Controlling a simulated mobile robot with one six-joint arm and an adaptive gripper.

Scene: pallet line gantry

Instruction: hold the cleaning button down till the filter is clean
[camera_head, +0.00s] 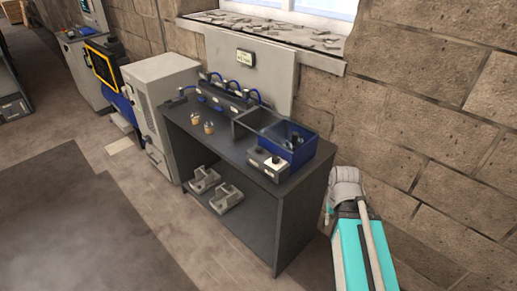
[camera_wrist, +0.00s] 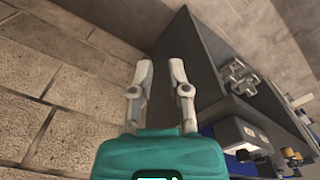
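A small light-topped control box (camera_head: 268,165) with dark round parts on it sits at the near right corner of the dark bench (camera_head: 245,150). I take it to hold the cleaning button, but cannot read its markings. Behind it a blue open bin (camera_head: 308,147) holds a dark, knob-like object (camera_head: 294,140), possibly the filter; its state of cleanliness cannot be told. My gripper (camera_wrist: 160,64) is open and empty in the wrist view, its two pale fingers apart. It is off the bench's right end, touching nothing visible. In the head view my arm hides its fingertips.
A grey open bin (camera_head: 258,122) adjoins the blue one. Two small orange-based pieces (camera_head: 209,127) and a row of blue-hosed fittings (camera_head: 228,95) are on the bench. Grey metal blocks (camera_head: 227,197) lie on the lower shelf. A stone wall (camera_head: 430,110) bounds the back; floor (camera_head: 60,220) is clear.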

